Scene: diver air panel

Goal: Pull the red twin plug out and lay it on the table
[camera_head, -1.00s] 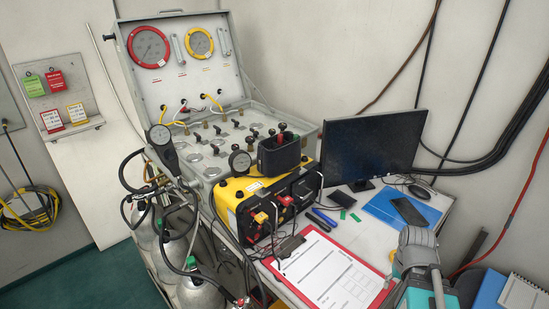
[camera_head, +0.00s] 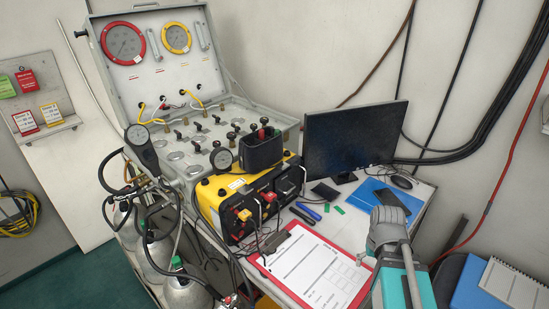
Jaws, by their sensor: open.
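The red twin plug (camera_head: 269,197) appears small on the front of the yellow and black communications box (camera_head: 212,193), with a dark lead hanging from that side. A second, yellow-orange plug (camera_head: 243,214) sits on the same face to its left. How deep the plugs sit is too small to tell. The table (camera_head: 292,222) carries the box, with pale bare patches around it. Only grey and teal parts of my arm show at the lower right, apart from the box. My gripper's fingers are not in view.
A red clipboard (camera_head: 258,262) with paper lies in front of the box. Pens (camera_head: 308,211), a monitor (camera_head: 355,135), a blue folder (camera_head: 372,193) and a mouse (camera_head: 402,183) crowd the right. The open gauge panel case (camera_head: 150,75) stands behind; gas cylinders (camera_head: 183,290) stand left.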

